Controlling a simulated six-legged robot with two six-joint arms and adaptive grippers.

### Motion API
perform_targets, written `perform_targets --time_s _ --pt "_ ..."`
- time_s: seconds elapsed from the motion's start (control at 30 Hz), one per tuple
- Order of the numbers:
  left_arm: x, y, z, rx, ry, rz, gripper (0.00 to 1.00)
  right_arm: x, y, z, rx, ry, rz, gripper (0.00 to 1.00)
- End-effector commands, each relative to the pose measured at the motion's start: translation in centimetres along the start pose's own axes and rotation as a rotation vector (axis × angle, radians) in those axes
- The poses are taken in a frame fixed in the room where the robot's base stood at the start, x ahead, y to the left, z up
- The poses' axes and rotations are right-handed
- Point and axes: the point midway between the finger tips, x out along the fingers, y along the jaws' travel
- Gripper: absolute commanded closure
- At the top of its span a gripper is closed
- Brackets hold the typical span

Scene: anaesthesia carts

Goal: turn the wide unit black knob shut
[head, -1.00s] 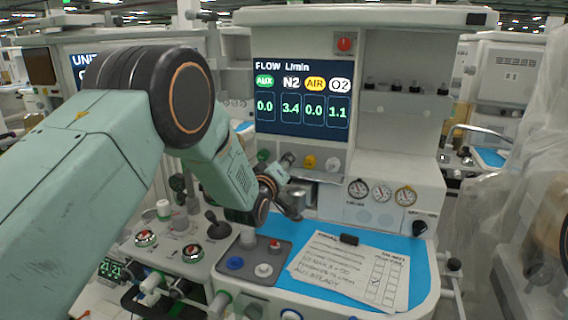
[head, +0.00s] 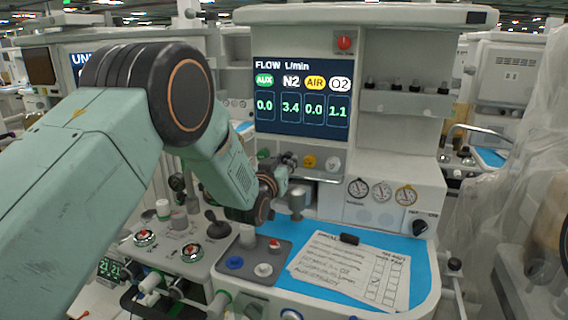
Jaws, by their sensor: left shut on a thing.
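The wide unit's flow screen (head: 303,95) reads AUX 0.0, N2 3.4, AIR 0.0 and O2 1.1. Under it is a row of knobs: a green knob (head: 263,155), the black knob (head: 290,159), a yellow knob (head: 309,162) and a white knob (head: 332,163). The black knob sits below the N2 column and is partly hidden by my left gripper (head: 284,168). That gripper reaches up from the lower left and is shut on the black knob. My arm hides part of the unit to the left. My right gripper is not in view.
A grey metal cylinder (head: 297,202) stands just below the gripper. Gauges (head: 382,191) are to the right, and a red knob (head: 344,43) is above.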

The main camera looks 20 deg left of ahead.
Motion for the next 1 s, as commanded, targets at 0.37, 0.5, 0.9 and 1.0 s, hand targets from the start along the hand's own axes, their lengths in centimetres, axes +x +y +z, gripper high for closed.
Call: perform_targets --time_s 0.37,0.5,0.9,1.0 --pt "0.08 0.08 -0.22 0.358 0.006 -0.001 1.00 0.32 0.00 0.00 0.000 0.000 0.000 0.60" --pt "0.08 0.10 -0.22 0.491 0.006 -0.001 1.00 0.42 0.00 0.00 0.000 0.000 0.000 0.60" --pt "0.09 0.15 -0.21 0.871 0.006 -0.003 1.00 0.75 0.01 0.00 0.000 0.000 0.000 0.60" --pt "0.09 0.16 -0.20 0.965 0.006 -0.003 1.00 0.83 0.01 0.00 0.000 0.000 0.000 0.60"
